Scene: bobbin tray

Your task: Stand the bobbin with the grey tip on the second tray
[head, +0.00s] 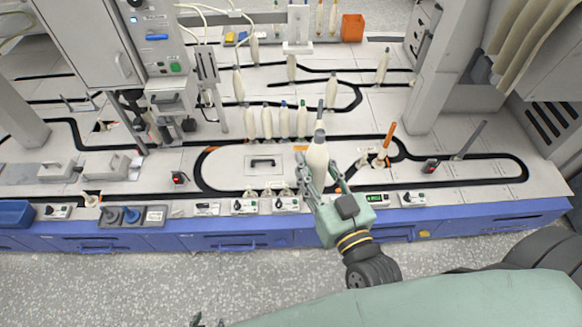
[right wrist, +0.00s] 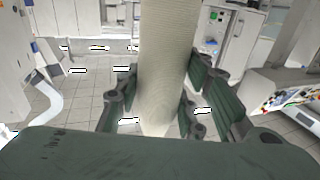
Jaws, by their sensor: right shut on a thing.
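My right gripper (head: 322,178) is shut around the lower part of a cream bobbin (head: 317,160), whose grey tip (head: 319,136) points up. The bobbin is upright above the front part of the table. In the right wrist view the bobbin's cream body (right wrist: 165,70) stands between the fingers, its tip out of frame. I cannot tell which is the second tray. A dark piece at the bottom edge of the head view may be my left gripper (head: 198,321); its jaws cannot be read.
Several bobbins (head: 267,121) stand in a row behind and left of the held one. An orange rod (head: 388,137) and a grey rod (head: 472,136) rise to the right. A flat plate with a black handle (head: 262,162) lies left.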

